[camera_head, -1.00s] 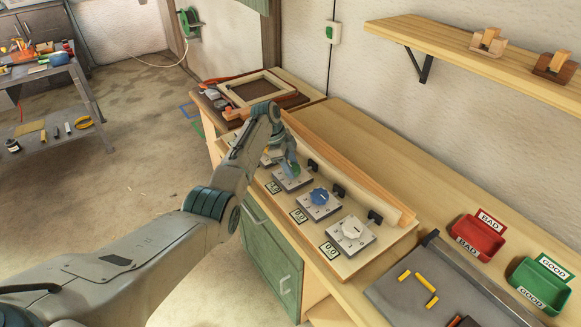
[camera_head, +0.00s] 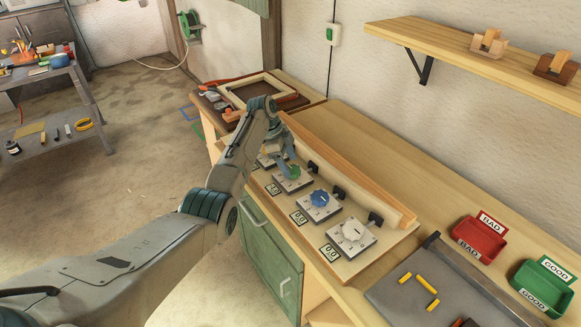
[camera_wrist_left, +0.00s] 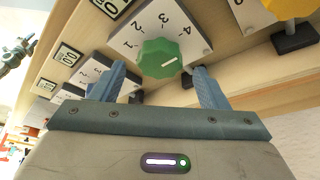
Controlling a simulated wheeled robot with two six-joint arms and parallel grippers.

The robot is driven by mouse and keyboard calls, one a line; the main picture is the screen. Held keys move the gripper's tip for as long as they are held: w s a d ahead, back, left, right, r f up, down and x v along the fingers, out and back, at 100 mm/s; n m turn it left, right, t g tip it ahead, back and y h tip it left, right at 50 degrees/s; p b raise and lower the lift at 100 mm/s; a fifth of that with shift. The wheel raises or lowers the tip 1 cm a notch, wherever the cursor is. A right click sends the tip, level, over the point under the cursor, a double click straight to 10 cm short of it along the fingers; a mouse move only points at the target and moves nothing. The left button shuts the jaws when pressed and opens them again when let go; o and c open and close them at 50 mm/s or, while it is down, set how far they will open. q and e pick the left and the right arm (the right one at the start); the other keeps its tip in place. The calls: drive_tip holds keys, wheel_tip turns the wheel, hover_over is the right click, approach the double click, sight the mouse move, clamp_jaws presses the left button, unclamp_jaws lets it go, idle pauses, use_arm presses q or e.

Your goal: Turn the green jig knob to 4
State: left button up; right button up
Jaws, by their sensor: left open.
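The green knob (camera_head: 294,172) sits on a grey dial plate in the row on the bench, partly hidden by my left gripper (camera_head: 283,163) in the head view. In the left wrist view the green knob (camera_wrist_left: 158,58) shows clearly, with numbers 1 to 4 around it. A short white mark on the knob lies on its right side, toward the 4 side; the exact setting is hard to tell. My left gripper (camera_wrist_left: 162,76) is open, its fingers to either side of the knob, with visible gaps. My right gripper is not in view.
A blue knob (camera_head: 320,197) and a white knob (camera_head: 352,229) are nearer in the row. A yellow knob (camera_wrist_left: 291,6) is on the other side. Black blocks (camera_head: 338,191) stand behind the knobs. Red (camera_head: 478,240) and green (camera_head: 541,286) bins are at the right.

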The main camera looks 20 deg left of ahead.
use_arm(q)
drive_tip(key=b+v, duration=0.2)
drive_tip(key=v, duration=0.6)
drive_tip(key=shift+r, duration=0.2)
drive_tip(key=shift+f, duration=0.1)
